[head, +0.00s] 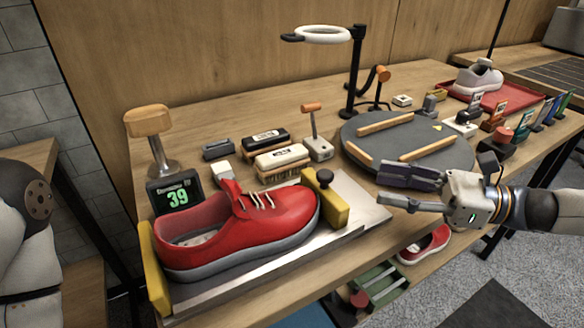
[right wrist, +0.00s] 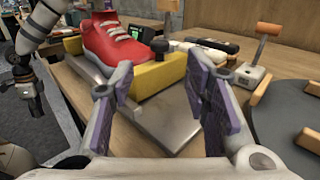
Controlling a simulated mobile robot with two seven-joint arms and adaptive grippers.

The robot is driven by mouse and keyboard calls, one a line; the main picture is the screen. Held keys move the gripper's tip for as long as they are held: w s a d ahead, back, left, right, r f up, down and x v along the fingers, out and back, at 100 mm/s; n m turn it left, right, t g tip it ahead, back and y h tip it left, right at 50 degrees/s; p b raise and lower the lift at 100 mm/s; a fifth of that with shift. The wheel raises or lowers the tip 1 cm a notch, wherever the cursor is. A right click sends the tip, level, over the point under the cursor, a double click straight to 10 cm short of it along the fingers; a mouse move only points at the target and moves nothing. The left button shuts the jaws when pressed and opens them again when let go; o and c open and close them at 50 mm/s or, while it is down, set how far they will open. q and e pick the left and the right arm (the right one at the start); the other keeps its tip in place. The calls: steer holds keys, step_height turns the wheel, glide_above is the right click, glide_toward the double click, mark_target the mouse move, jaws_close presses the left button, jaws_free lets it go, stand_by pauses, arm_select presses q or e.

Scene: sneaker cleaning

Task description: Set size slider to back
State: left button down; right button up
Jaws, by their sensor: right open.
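A red sneaker (head: 245,228) sits on a metal sizing plate (head: 365,205), with its toe to the right. The size slider is the yellow block (head: 333,210) with a black knob (head: 324,177) at the toe end. A fixed-looking yellow block (head: 153,265) stands at the heel. The display (head: 176,196) reads 39. My right gripper (head: 384,187) is open and empty, right of the slider and apart from it. In the right wrist view, the slider (right wrist: 160,76) lies ahead between the open fingers (right wrist: 160,95).
A round grey turntable (head: 400,145) with wooden bars lies behind my right gripper. Brushes (head: 282,160) and an orange-topped lever (head: 317,135) stand behind the slider. A ring lamp (head: 322,34) rises at the back. The plate right of the slider is clear.

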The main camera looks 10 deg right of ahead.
mark_target(325, 173)
steer(key=shift+w+a+f, duration=0.1)
steer(key=shift+a+f, duration=0.05)
steer(key=shift+a, duration=0.05)
steer(key=x, duration=0.1)
steer(key=b+x, duration=0.1)
steer(key=x, duration=0.1)
steer(key=shift+a+f, duration=0.15)
steer(key=shift+f, duration=0.15)
steer(key=x, duration=0.3)
steer(key=b+x, duration=0.1)
steer(key=x, duration=0.2)
steer(key=shift+w+a+r, duration=0.2)
steer(key=shift+a, duration=0.15)
steer(key=shift+w+a+r, duration=0.1)
steer(key=shift+w+a, duration=0.1)
steer(key=shift+a, duration=0.2)
jaws_close()
arm_select(q)
steer(key=shift+g, duration=0.6)
steer(key=s+f, duration=0.1)
steer(key=s, duration=0.1)
steer(key=s+f, duration=0.1)
steer(key=shift+d+f, duration=0.25)
steer(key=shift+f, duration=0.05)
arm_select(e)
steer(key=shift+w, duration=0.1)
